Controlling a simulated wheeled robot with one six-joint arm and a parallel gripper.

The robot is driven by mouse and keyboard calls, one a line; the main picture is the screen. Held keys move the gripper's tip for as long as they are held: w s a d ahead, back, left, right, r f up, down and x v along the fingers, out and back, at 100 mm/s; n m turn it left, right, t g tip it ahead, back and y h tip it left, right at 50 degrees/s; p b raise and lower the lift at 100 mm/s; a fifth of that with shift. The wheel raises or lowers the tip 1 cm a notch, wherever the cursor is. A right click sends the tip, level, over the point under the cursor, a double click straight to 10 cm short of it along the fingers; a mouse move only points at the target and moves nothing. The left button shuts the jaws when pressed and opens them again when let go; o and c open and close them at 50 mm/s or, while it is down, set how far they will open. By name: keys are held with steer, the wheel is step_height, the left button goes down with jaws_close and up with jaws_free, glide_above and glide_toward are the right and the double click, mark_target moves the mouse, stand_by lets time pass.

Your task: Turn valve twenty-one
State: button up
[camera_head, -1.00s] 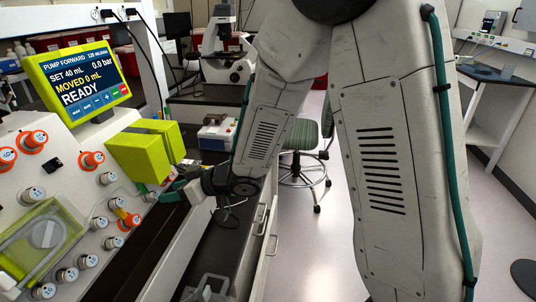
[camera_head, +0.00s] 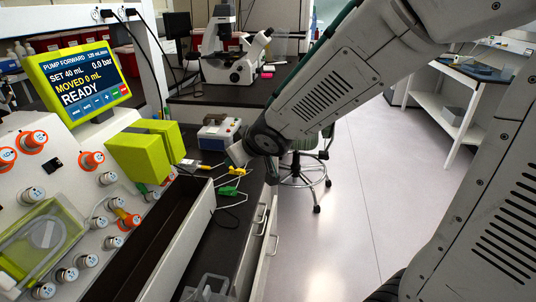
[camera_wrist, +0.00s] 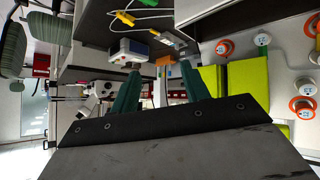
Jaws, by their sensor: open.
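The cell processor's sloped white panel (camera_head: 70,180) stands at the left in the head view and carries several round valve knobs. Some have orange rings, such as the upper knob (camera_head: 33,138) and another knob (camera_head: 92,160); others are plain white, such as a lower knob (camera_head: 88,260). Several knobs also show at the right of the wrist view, one with an orange ring (camera_wrist: 303,107). My gripper (camera_wrist: 160,88) is open and empty, its green fingers apart, clear of the panel. In the head view its fingers are hidden.
A yellow-green screen (camera_head: 82,82) reads READY. Yellow-green blocks (camera_head: 140,155) project from the panel's right side. A dark trough (camera_head: 150,245) runs beside the panel. Clips with cables (camera_head: 229,190) lie on the dark bench. A microscope (camera_head: 232,50) and stool (camera_head: 303,172) stand behind.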

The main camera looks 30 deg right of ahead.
steer(key=s+d+r+m+g+h, duration=0.2)
steer(key=s+d, duration=0.2)
steer(key=s, duration=0.2)
steer(key=shift+s+d, duration=0.15)
steer(key=shift+d, duration=0.2)
steer(key=shift+r, duration=0.1)
